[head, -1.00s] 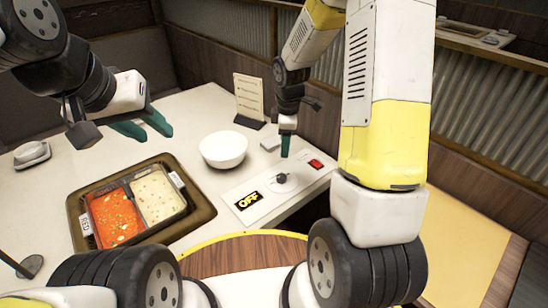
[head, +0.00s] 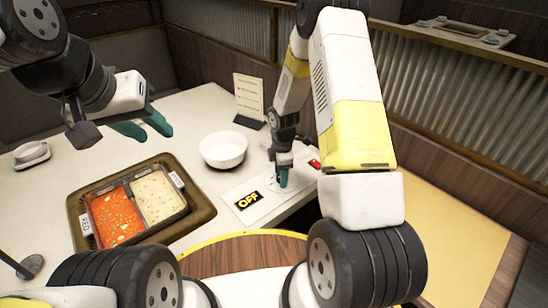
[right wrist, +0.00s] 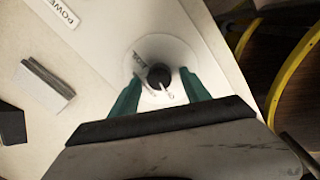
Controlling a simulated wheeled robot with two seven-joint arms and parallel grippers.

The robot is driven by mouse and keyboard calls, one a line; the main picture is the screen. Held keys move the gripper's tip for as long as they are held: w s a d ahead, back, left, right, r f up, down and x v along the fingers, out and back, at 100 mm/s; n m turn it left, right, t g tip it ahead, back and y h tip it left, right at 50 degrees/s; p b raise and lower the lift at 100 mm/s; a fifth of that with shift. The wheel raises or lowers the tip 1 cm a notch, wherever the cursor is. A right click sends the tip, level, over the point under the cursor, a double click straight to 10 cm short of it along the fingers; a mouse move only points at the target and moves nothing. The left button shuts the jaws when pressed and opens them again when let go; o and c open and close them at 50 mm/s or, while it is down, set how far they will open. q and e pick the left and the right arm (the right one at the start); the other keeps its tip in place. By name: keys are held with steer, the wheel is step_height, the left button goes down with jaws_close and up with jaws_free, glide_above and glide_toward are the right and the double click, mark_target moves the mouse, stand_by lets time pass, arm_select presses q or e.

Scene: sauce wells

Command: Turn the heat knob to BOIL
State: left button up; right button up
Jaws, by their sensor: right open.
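The control panel (head: 252,212) is a white plate at the table's front edge, with a black display (head: 248,201) reading "OFF" in yellow. The heat knob (right wrist: 160,76) is a dark round knob with a pale pointer on a light dial, seen in the right wrist view. My right gripper (right wrist: 158,88) is open, its green fingers on either side of the knob; I cannot tell whether they touch it. In the head view the right gripper (head: 284,178) hides the knob. My left gripper (head: 145,127) is open and empty above the table's left part.
A pot with red and pale soup in two wells is set in a dark tray (head: 203,213). A white bowl (head: 223,150) stands behind the panel, and a menu card (head: 249,97) farther back. A red switch (head: 314,164) is at the panel's right end.

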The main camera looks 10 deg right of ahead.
jaws_close()
